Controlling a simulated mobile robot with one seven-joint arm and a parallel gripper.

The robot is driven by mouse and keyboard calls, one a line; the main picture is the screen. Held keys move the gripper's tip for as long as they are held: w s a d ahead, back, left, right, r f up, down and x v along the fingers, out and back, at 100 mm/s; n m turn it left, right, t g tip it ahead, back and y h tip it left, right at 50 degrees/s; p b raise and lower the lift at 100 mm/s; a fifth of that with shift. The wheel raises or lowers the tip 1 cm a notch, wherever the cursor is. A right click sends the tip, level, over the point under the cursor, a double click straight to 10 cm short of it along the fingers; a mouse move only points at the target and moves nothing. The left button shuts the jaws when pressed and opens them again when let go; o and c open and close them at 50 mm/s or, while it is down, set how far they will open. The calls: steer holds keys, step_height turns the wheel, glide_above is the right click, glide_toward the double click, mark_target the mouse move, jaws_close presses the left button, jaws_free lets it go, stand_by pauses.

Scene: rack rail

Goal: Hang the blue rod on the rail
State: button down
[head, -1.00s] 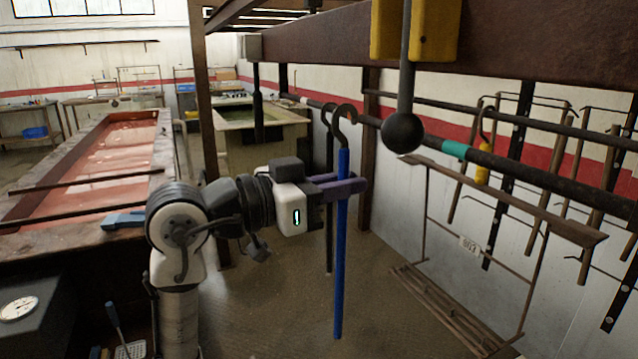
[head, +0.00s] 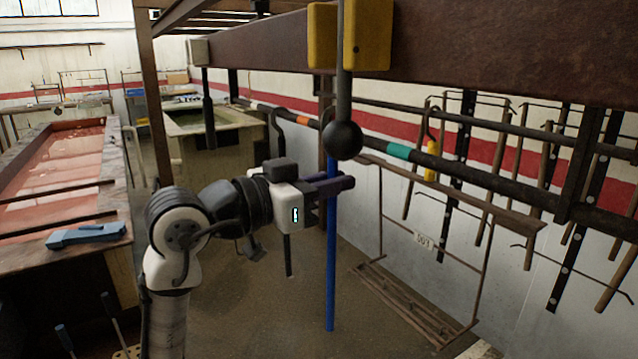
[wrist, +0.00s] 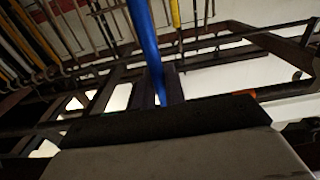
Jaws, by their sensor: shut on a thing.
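The blue rod (head: 331,255) hangs nearly upright in my gripper (head: 331,186), whose purple fingers are shut on its upper part. Its upper end is hidden behind a dark ball (head: 342,140) in the head view. The rod also crosses the upper middle of the wrist view (wrist: 145,40). The dark rail (head: 482,176) runs from the back left to the front right, with an orange band (head: 302,120) and a teal band (head: 398,150). The rod's top overlaps the rail in the picture between these bands; I cannot tell whether they touch.
A dark hooked rod (head: 275,132) hangs left of the orange band. A yellow hooked piece (head: 432,160) hangs right of the teal band. The ball hangs from a yellow block (head: 322,35) on the big beam (head: 480,50). A hanging frame (head: 380,215) is to the right.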

steer(key=shift+w+d+f+b, duration=0.35)
steer(key=shift+d+f+b, duration=0.05)
steer(key=shift+d+f, duration=0.15)
steer(key=shift+w+d+f+b, duration=0.35)
steer(key=shift+d+f+b, duration=0.05)
steer(key=shift+d+f, duration=0.1)
steer(key=shift+f+b, duration=0.3)
steer(key=shift+f, duration=0.05)
steer(key=c, duration=1.4)
jaws_free()
steer(key=shift+o, duration=0.2)
steer(key=b+v, duration=0.4)
steer(key=v, duration=1)
